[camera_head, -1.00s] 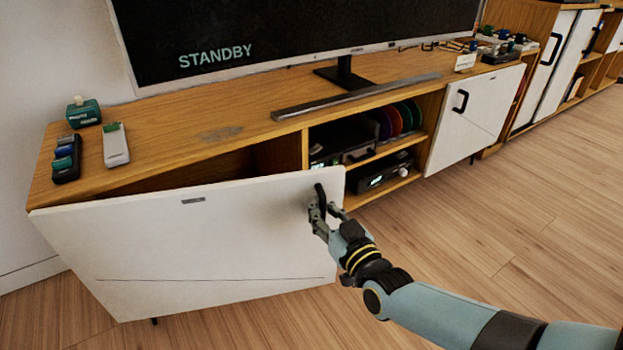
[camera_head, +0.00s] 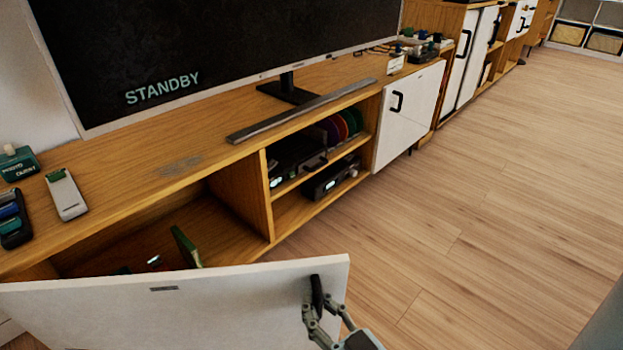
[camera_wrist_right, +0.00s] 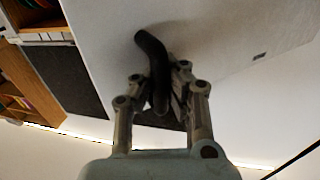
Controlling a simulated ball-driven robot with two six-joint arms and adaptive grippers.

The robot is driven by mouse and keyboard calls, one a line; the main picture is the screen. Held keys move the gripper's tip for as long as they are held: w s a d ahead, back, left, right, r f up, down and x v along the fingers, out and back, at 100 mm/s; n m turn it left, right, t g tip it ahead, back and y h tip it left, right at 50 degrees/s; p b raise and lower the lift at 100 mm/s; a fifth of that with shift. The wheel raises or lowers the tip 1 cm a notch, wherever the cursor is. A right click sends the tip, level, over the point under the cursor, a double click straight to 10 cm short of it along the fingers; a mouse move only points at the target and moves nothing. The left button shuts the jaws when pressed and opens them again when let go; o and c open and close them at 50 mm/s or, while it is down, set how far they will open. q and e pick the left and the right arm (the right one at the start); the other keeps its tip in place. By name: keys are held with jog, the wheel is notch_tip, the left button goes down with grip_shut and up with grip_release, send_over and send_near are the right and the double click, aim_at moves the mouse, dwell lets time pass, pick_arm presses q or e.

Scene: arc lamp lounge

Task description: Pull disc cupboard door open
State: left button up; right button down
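The white disc cupboard door (camera_head: 215,302) stands swung well out from the left end of the wooden cabinet. Behind it the cupboard inside (camera_head: 205,230) shows, with a green item (camera_head: 186,246) standing in it. My right gripper (camera_head: 322,312) is at the black handle (camera_head: 317,290) near the door's free edge. In the right wrist view the gripper's fingers (camera_wrist_right: 156,98) lie on both sides of the handle (camera_wrist_right: 153,60) and appear closed around it. My left gripper is not in view.
The cabinet top (camera_head: 200,150) carries a screen reading STANDBY, a grey bar (camera_head: 300,110) and a white device (camera_head: 66,195). Open shelves hold players and coloured discs. A second white door (camera_head: 408,115) is shut. The wooden floor (camera_head: 480,220) at right is clear.

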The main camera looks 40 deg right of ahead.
jog(key=c, duration=2)
grip_release()
jog(key=shift+s+d+f, duration=0.1)
jog(key=shift+s+d, duration=0.05)
jog(key=shift+s, duration=0.1)
jog(key=o, duration=0.5)
jog(key=shift+s+d, duration=0.1)
jog(key=shift+c, duration=0.2)
jog(key=shift+o, duration=1.3)
jog(key=s+a, duration=0.2)
jog(key=s, duration=0.9)
jog(key=shift+s+a, duration=0.15)
jog(key=shift+s, duration=0.15)
jog(key=shift+c, duration=0.2)
